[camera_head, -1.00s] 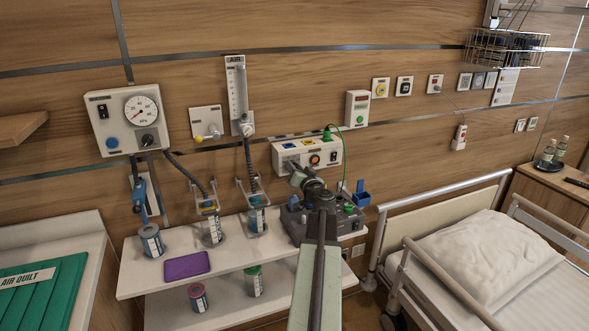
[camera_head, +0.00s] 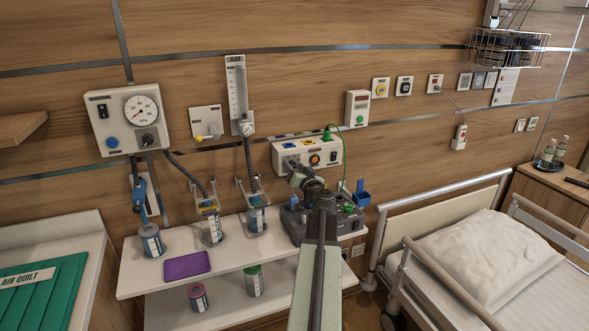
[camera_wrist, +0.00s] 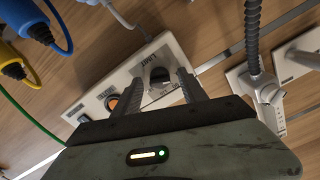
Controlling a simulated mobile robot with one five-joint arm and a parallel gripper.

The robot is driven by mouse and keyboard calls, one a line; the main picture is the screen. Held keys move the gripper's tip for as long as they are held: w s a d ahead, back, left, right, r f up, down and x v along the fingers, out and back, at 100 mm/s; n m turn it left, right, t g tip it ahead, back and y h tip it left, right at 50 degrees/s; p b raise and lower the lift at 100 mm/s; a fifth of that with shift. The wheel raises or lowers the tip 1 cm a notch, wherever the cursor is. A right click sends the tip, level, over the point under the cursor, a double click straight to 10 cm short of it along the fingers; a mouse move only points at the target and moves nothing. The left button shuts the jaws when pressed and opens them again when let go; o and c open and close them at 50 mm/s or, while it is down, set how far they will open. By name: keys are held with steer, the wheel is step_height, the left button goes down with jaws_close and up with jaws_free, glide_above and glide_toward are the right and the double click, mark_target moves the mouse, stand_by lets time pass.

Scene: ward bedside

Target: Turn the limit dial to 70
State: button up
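The limit dial (camera_wrist: 159,76) is a dark round knob with a pale top, beside a label reading LIMIT, on a white control box (camera_wrist: 136,88). In the head view, the box (camera_head: 330,146) is mounted on the wall, and my gripper covers the dial's place. My gripper (camera_wrist: 160,80) is open in the wrist view, one finger on each side of the dial. I cannot tell whether the fingers touch it. The dial's setting is too small to read. In the head view, my gripper (camera_head: 289,165) is at the box's lower left.
An orange button (camera_head: 314,159) and a black switch (camera_head: 333,156) sit right of the dial's place. A green cable (camera_head: 345,145) hangs from the box's right end. A dark device (camera_head: 335,222) stands on the shelf below. A hose (camera_wrist: 253,35) runs nearby.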

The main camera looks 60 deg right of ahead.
steer(key=v, duration=0.7)
steer(key=shift+s+a, duration=0.25)
stand_by(0.3)
